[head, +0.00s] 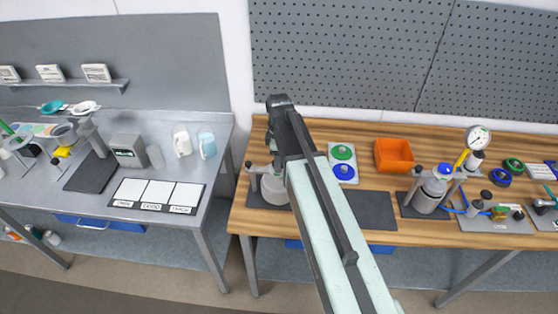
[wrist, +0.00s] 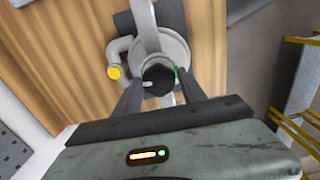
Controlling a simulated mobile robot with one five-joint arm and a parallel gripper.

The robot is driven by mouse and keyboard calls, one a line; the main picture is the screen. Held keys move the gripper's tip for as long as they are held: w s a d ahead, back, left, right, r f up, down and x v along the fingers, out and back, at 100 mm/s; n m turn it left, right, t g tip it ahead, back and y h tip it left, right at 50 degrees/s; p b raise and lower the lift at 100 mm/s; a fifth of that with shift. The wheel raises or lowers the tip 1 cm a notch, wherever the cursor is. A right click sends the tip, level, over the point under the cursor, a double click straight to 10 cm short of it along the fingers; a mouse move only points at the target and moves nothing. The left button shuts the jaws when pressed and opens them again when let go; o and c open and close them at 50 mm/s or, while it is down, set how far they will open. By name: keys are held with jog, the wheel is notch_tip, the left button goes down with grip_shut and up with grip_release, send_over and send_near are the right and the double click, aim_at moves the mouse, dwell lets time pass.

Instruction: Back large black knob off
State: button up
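The large black knob (wrist: 158,80) sits on top of a grey round agitator with a metal bar across it, seen from above in the wrist view. My gripper (wrist: 160,82) has one dark finger on each side of the knob. The fingers look apart, with a narrow gap beside the knob; firm contact does not show. In the head view the agitator (head: 272,191) stands on the wooden bench, and my arm hides its upper right part, the knob and the gripper's fingertips.
A dark mat (head: 362,210) lies right of the agitator. Behind are a tray with green and blue discs (head: 343,163) and an orange bin (head: 393,155). A second agitator (head: 428,191) stands to the right.

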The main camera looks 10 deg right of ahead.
jog(key=shift+o, duration=1.2)
notch_tip(320, 180, up, 8)
jog(key=p, duration=0.8)
jog(key=shift+f, duration=0.15)
